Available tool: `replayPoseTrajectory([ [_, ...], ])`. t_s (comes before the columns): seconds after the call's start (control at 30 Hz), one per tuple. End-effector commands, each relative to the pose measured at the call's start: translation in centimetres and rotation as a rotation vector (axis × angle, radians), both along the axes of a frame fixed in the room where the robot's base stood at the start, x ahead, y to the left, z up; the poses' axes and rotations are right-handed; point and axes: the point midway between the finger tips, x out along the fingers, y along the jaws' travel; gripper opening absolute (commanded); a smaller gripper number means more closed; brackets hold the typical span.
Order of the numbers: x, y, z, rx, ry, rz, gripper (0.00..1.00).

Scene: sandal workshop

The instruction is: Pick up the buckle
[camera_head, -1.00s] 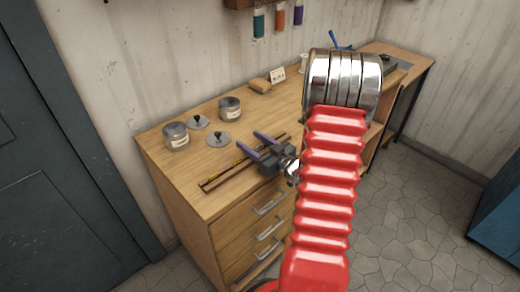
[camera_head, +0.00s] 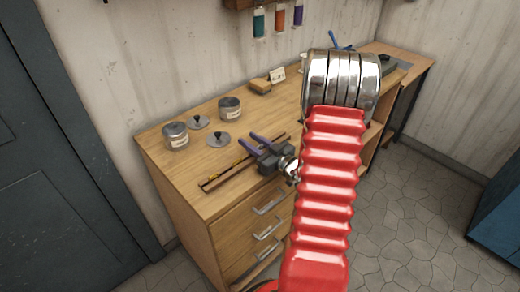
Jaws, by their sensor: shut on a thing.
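My gripper (camera_head: 249,140) is low over the wooden desk top, beside the long brown strap-like strip. Its two purple fingers point to the back left and are shut on the buckle. The buckle itself is too small and too hidden between the fingers to make out.
Two glass jars (camera_head: 175,136) and (camera_head: 231,108) stand on the desk (camera_head: 180,190), with two grey knobbed lids (camera_head: 218,140) and (camera_head: 197,122) near them. A brown block (camera_head: 260,86) and a white card (camera_head: 278,74) are at the back. My red arm hides part of the desk's right side.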

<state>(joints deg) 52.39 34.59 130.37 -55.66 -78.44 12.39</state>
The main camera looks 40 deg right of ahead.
Motion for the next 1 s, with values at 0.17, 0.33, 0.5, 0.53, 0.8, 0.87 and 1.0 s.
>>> replayPoseTrajectory([
  [0.17, 0.0, 0.0, 0.0, 0.000, 0.000, 0.000, 0.13],
  [0.33, 0.0, 0.0, 0.0, 0.000, 0.000, 0.000, 0.10],
  [0.5, 0.0, 0.0, 0.1, 0.000, 0.000, 0.000, 0.10],
  [0.53, 0.0, 0.0, 0.2, 0.000, 0.000, 0.000, 0.10],
  [0.8, 0.0, -0.1, 2.3, -0.003, -0.002, -0.001, 0.10],
  [0.87, 0.0, -0.1, 3.0, -0.003, -0.002, -0.001, 0.10],
  [1.0, 0.0, -0.1, 5.1, -0.005, -0.003, -0.002, 0.10],
])
